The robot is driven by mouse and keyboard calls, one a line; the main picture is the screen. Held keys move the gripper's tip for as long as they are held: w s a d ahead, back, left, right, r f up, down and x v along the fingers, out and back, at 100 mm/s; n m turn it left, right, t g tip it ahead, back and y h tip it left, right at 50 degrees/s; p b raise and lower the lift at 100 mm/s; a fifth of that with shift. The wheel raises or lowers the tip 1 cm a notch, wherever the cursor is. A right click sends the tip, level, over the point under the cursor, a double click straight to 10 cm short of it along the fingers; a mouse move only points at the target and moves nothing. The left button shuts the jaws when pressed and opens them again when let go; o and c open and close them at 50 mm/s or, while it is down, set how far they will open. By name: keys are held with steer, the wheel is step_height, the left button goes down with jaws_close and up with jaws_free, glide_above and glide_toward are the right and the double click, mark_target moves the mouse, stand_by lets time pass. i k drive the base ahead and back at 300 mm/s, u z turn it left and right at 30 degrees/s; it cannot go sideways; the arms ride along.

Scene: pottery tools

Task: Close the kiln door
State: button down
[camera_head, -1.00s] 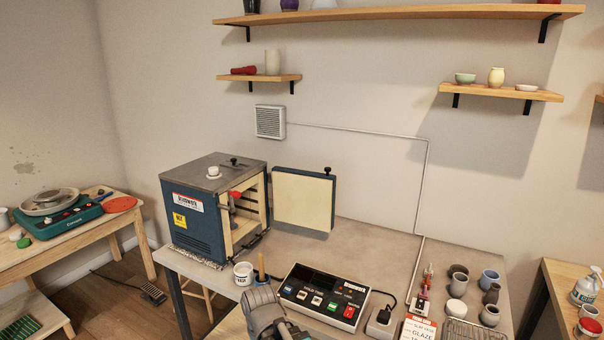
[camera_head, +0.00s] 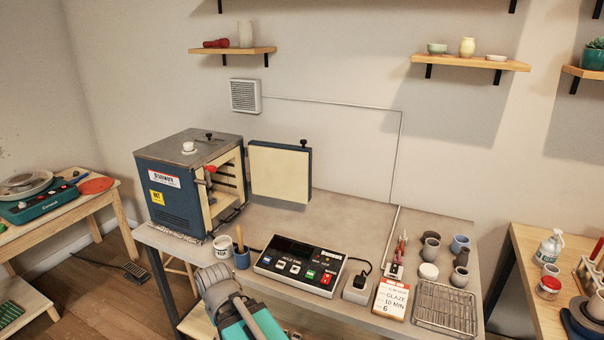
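The kiln (camera_head: 172,207) is a blue box with a grey top at the left end of the table. Part of my arm shows at the bottom centre, in front of the table's front edge. My gripper's fingers are not in view, and nothing of mine touches the door.
A control box (camera_head: 300,264) with buttons sits mid-table. A glaze card (camera_head: 391,299), a wire rack (camera_head: 446,306) and several small pots are at the right.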

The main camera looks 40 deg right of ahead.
mark_target(278, 171)
steer(key=u, duration=0.85)
steer(key=k, duration=0.7)
steer(key=z, duration=0.8)
steer(key=i, duration=1)
steer(key=u, duration=0.05)
